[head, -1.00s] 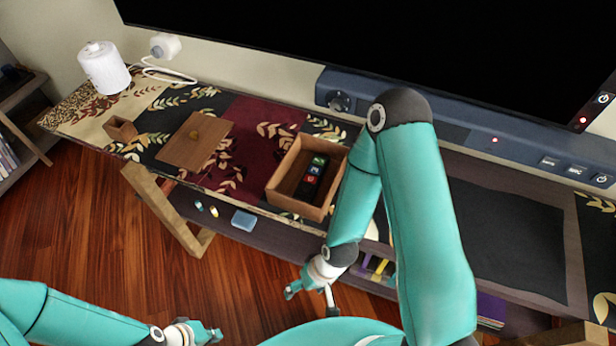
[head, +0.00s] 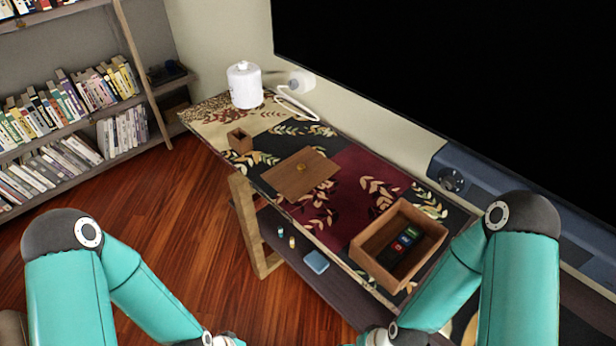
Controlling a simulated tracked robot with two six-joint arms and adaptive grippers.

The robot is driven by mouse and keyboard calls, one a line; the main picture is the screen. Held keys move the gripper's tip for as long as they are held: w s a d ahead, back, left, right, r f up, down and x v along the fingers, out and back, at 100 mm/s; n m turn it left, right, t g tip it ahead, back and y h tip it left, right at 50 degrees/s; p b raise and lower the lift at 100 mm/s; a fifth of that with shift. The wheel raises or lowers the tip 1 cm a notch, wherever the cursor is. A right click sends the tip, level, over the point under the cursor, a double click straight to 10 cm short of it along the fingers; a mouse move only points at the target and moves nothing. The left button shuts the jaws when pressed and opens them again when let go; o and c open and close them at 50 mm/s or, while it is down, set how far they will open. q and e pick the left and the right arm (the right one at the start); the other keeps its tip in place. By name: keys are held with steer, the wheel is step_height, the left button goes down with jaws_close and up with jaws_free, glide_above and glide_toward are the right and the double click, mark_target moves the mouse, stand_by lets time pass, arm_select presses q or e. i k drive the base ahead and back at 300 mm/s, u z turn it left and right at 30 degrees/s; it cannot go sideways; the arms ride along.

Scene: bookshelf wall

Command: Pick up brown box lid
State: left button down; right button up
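The box holds a dark object with coloured buttons (head: 404,242). The fingers of both grippers are cut off by the frame. Neither gripper is near the lid.
A white canister (head: 244,86) and a small open wooden box (head: 240,140) stand left of the lid. A blue item (head: 316,262) and small bottles lie on the lower shelf. A bookshelf (head: 90,130) stands at left. The floor (head: 170,220) before the table is clear.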

mark_target(295, 177)
steer(key=k, duration=1.3)
steer(key=u, duration=0.5)
steer(key=i, duration=1.05)
steer(key=u, duration=0.3)
steer(key=i, duration=1.6)
steer(key=z, duration=0.7)
steer(key=k, duration=0.7)
steer(key=z, duration=0.2)
steer(key=i, duration=0.65)
steer(key=u, duration=0.15)
